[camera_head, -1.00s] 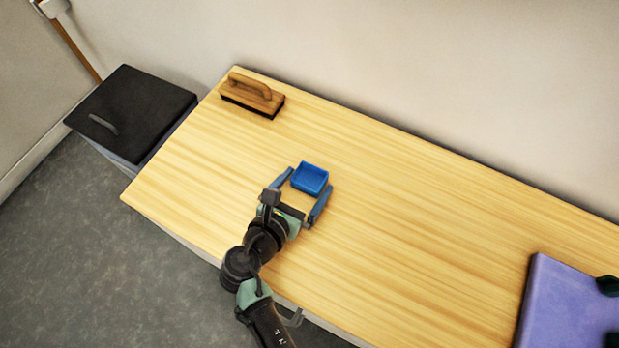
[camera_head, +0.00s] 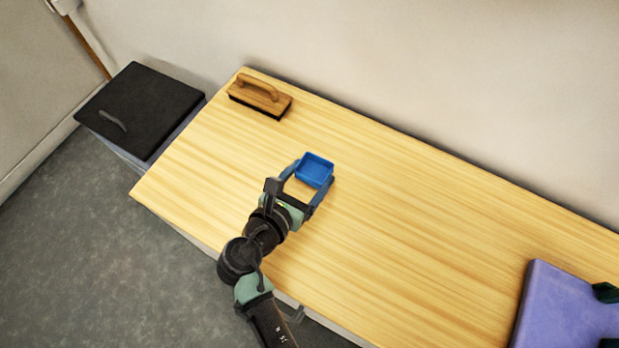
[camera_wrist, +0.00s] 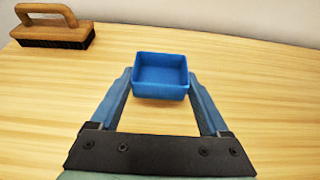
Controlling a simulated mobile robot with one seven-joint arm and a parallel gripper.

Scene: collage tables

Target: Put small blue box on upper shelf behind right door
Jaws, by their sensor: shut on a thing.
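The small blue box (camera_head: 314,169) is an open-topped square tray over the wooden table. In the wrist view the blue box (camera_wrist: 161,75) sits between the finger ends. My gripper (camera_head: 312,176) is shut on it, one blue finger at each side; the wrist view shows the same gripper (camera_wrist: 160,88). I cannot tell whether the box still touches the table. No shelf and no right door show in these views.
A wooden-handled brush (camera_head: 260,96) stands at the table's far left corner. A black-lidded bin (camera_head: 140,108) is left of the table (camera_head: 420,220). A purple object (camera_head: 565,305) lies at the right. The table's middle is clear.

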